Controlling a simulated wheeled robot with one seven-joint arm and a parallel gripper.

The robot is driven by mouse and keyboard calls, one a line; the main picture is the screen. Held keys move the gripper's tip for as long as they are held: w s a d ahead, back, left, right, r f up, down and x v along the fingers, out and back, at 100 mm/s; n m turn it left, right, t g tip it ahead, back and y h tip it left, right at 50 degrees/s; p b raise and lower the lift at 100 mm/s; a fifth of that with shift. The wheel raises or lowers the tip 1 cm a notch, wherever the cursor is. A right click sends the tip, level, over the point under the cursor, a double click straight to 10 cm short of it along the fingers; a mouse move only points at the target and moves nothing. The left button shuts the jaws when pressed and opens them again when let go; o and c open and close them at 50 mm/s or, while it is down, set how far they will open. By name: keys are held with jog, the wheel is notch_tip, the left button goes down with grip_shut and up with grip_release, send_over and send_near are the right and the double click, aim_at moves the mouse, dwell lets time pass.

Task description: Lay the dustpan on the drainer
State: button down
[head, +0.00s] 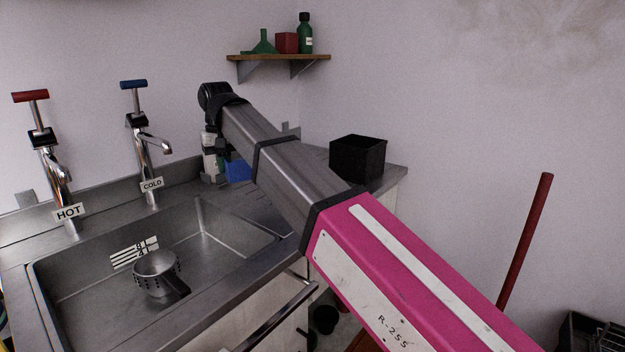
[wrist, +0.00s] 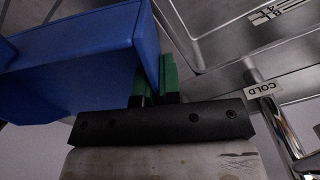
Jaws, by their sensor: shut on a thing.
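The blue dustpan (wrist: 75,65) fills the upper left of the wrist view. My gripper (wrist: 158,75) has green fingers shut on the dustpan's edge. In the head view a blue part of the dustpan (head: 237,170) shows just left of my arm, over the back of the counter; my arm hides the rest. My fingers cannot be made out in the head view. The steel drainer (head: 258,207) lies right of the sink, partly hidden by my arm. I cannot tell whether the dustpan touches it.
The sink (head: 215,235) holds a perforated metal cup (head: 155,270). Hot (head: 55,180) and cold (head: 145,150) taps stand behind it. A black open box (head: 357,157) stands at the counter's right end. A wall shelf (head: 280,58) holds a funnel, a red block and a green bottle.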

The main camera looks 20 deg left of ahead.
jog(key=shift+s+f, duration=0.1)
jog(key=shift+f, duration=0.25)
send_over(252, 197)
notch_tip(252, 197, down, 7)
jog(key=shift+r, duration=0.2)
jog(key=shift+f, duration=2)
jog(key=shift+f, duration=0.15)
jog(key=c, duration=1.3)
grip_release()
